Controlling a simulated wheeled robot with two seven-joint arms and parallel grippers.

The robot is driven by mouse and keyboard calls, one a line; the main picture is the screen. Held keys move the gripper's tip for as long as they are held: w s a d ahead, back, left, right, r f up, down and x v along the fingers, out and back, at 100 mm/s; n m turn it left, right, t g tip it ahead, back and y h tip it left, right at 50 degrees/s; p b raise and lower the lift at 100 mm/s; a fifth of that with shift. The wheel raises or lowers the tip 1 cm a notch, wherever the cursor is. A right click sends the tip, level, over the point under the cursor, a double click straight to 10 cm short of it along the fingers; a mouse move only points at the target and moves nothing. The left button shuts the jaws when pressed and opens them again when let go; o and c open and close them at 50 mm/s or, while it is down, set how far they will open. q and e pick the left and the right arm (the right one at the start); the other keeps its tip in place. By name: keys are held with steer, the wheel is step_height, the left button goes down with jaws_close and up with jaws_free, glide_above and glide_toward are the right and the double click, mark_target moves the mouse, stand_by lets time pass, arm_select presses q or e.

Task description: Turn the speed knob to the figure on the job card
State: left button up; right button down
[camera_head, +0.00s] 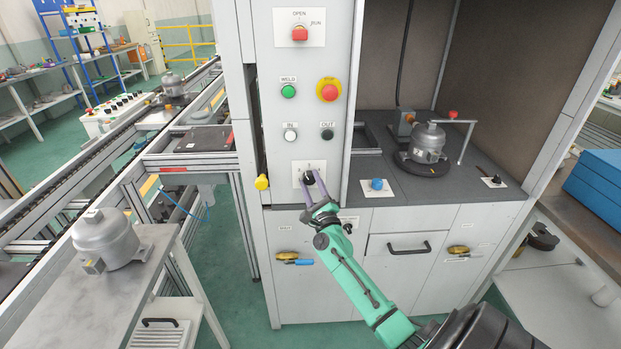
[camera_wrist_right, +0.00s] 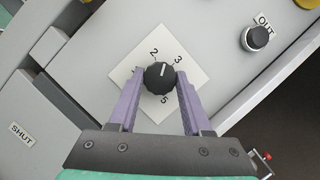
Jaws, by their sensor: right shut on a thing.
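The speed knob (camera_head: 309,177) is a small black knob on a white dial plate low on the grey control panel. In the right wrist view the knob (camera_wrist_right: 160,76) has a white pointer line aimed between the figures 2 and 3. A 5 shows below it; other figures are hidden by the fingers. My right gripper (camera_head: 316,184) has its purple fingers closed on the knob's sides, as the right wrist view also shows (camera_wrist_right: 160,88). I cannot make out a job card with a readable figure. My left gripper is not in view.
Above the knob are the IN button (camera_head: 290,135), OUT button (camera_head: 327,134), green WELD button (camera_head: 288,91) and red stop button (camera_head: 328,91). A blue knob (camera_head: 376,184) sits on the counter to the right. A grey compressor (camera_head: 428,143) stands in the booth.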

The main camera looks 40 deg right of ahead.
steer(key=n+y+p, duration=0.1)
steer(key=n+p, duration=0.1)
steer(key=n+y+p, duration=0.1)
steer(key=n+p, duration=0.1)
steer(key=n, duration=0.1)
steer(key=shift+r+g, duration=0.2)
steer(key=shift+g, duration=0.1)
steer(key=shift+n+y+p, duration=0.3)
steer(key=shift+n+p, duration=0.05)
steer(key=shift+n, duration=0.45)
steer(key=shift+f, duration=0.1)
steer(key=shift+c, duration=1.7)
jaws_free()
steer(key=shift+s, duration=0.1)
